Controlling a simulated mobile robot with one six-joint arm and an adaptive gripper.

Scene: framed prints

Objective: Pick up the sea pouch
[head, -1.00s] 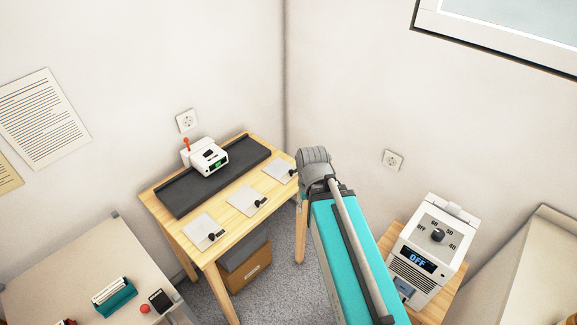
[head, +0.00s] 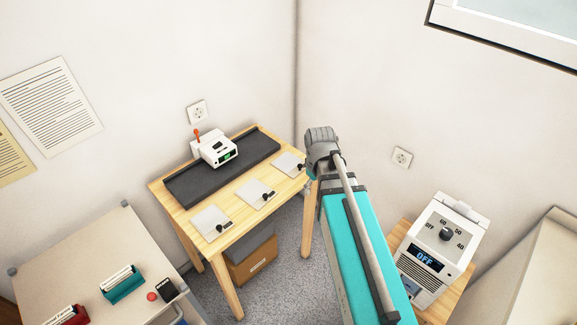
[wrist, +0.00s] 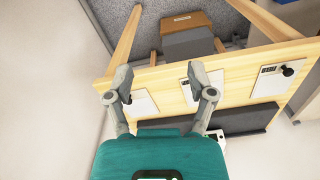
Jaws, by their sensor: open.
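Three flat white pouches, each with a small black piece at one edge, lie in a row along the front of the wooden table. In the head view they are the near-left pouch (head: 210,222), the middle pouch (head: 249,195) and the far-right pouch (head: 287,163). I cannot read which one is the sea pouch. The wrist view shows the pouches too, one partly behind a finger (wrist: 142,103), one between table edge and finger (wrist: 213,80), and one clear (wrist: 268,82). My gripper (wrist: 159,82) is open and empty above the table.
A dark mat (head: 190,190) with a white device (head: 215,149) lies behind the pouches. A cardboard box (head: 253,266) is under the table (head: 228,240). A white unit reading OFF (head: 433,250) stands at right. A pale table (head: 80,255) stands at left.

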